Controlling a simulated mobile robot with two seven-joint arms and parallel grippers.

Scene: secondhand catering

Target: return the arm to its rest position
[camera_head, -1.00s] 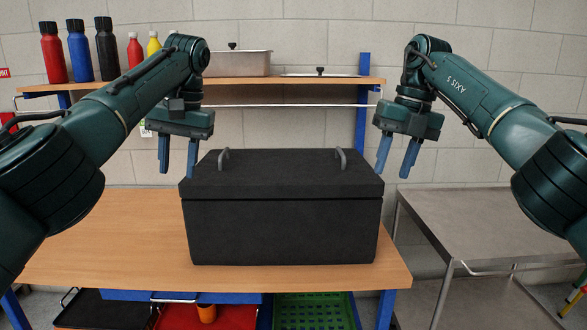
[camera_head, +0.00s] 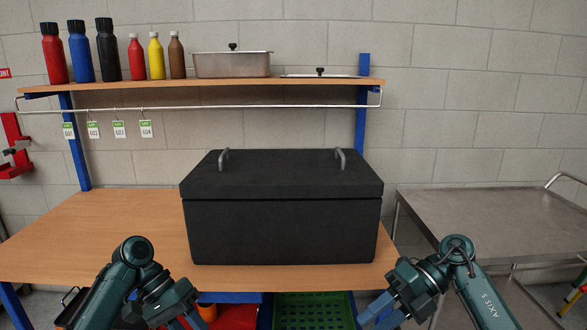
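My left gripper (camera_head: 182,322) is low at the bottom of the head view, in front of the bench's near edge. Its fingers are partly cut off by the frame, and nothing shows between them. My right gripper (camera_head: 378,312) is low at the bottom right, also in front of the bench. Its blue fingers point down and left and are seen from the side. Both grippers are apart from the black lidded box (camera_head: 283,228), which stands closed on the wooden bench (camera_head: 95,230) with two grey handles on its lid.
A shelf (camera_head: 215,88) above the bench holds several bottles (camera_head: 107,50) and a steel pan (camera_head: 232,65). A steel trolley (camera_head: 490,220) stands at right. A green crate (camera_head: 313,308) is under the bench. The bench left of the box is clear.

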